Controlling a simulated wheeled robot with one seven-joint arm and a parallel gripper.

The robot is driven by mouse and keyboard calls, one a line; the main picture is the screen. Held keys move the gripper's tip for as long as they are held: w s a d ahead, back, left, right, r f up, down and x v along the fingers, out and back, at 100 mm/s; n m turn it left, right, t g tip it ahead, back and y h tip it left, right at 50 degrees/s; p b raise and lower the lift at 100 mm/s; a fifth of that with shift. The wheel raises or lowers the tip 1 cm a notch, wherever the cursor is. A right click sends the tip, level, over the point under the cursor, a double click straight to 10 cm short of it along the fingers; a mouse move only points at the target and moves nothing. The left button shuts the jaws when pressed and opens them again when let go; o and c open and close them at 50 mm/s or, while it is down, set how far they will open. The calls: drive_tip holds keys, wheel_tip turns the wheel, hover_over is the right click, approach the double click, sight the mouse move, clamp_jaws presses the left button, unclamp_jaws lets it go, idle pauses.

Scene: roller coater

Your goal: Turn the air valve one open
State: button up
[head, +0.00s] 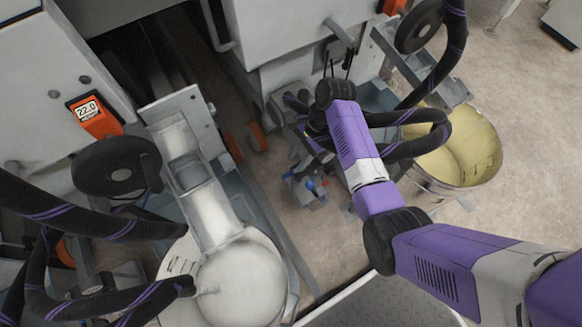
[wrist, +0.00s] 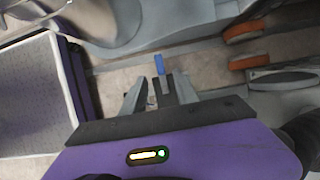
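A small blue handle (wrist: 159,64) shows in the wrist view, just beyond my gripper (wrist: 157,90) and roughly in line with the gap between its fingers. The grey fingers are apart, with dark pads on the right one. I cannot tell whether either touches the handle. In the head view, a small grey fitting with blue and red parts (head: 311,186) sits low beside the machine, below and left of my purple arm. My gripper's fingertips are not clear there. No label shows which valve is number one.
A yellowish open bucket (head: 460,150) stands right of my arm, with black hoses around it. A white roller trough (head: 205,190) and an orange meter (head: 94,116) are at left. Orange parts (wrist: 248,62) lie at the right of the wrist view.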

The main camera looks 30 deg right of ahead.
sight(289, 174)
drive_tip(key=b+x, duration=0.2)
drive_tip(key=x, duration=0.4)
clamp_jaws()
idle(1.4)
